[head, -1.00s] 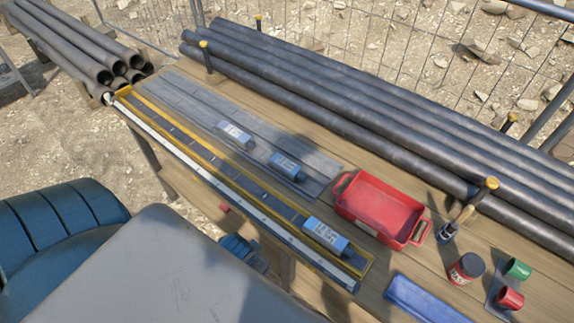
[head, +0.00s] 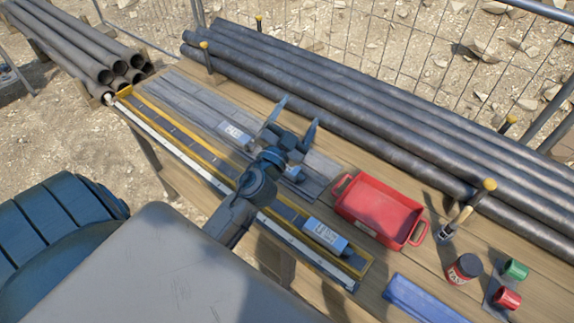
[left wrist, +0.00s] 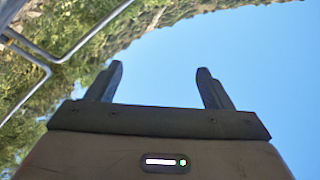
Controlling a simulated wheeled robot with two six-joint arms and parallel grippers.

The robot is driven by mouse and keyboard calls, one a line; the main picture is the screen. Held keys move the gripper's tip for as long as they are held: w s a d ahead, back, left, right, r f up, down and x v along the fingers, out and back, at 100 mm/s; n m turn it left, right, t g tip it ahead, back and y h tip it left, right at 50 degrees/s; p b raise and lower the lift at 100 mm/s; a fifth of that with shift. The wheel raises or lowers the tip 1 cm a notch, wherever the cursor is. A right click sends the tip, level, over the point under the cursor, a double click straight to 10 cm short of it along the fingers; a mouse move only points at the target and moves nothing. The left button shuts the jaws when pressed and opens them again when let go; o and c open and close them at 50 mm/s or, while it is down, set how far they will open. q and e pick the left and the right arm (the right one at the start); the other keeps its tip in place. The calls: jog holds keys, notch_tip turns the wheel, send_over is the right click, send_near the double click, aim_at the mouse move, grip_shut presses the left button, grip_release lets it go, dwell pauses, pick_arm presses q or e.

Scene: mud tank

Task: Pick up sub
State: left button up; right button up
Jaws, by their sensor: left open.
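I cannot tell for sure which thing is the sub. Three small blue blocks with white labels lie along the bench: one on the grey mat (head: 233,136), a second (head: 294,174) partly hidden by my gripper, and a third (head: 325,236) on the yellow-edged tray (head: 362,270). My left gripper (head: 297,112) is open and empty, raised over the bench near the second block, its fingers pointing up and away. In the left wrist view the open gripper (left wrist: 160,70) faces sky and greenery, with nothing between the fingers. My right gripper is not in view.
A red tray (head: 378,208) stands right of the blocks. A brush (head: 456,222), a dark jar (head: 464,269), a green cup (head: 514,269), a red cup (head: 507,299) and a blue case (head: 420,302) are further right. Long dark pipes (head: 350,105) line the back.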

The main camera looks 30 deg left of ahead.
pick_arm(q)
jog(key=w+d+f+m+g+h, duration=0.4)
jog(key=w+d+m+g+h, duration=0.3)
jog(key=d+m+h, duration=0.6)
jog(key=g+y+b, duration=0.6)
jog(key=g+y, duration=0.5)
jog(key=g, duration=0.3)
send_over(289, 170)
jog(key=w+a, duration=0.1)
jog(key=a, duration=0.1)
notch_tip(289, 170, down, 19)
jog(key=shift+r, duration=0.2)
jog(key=shift+f+b, duration=0.5)
jog(key=shift+b, duration=0.25)
jog(key=f, duration=0.1)
jog(key=f+p, duration=0.1)
jog(key=shift+w+d+f, duration=0.1)
jog(key=shift+d+f, duration=0.15)
jog(key=shift+f, duration=0.45)
jog(key=shift+r, duration=0.1)
grip_shut()
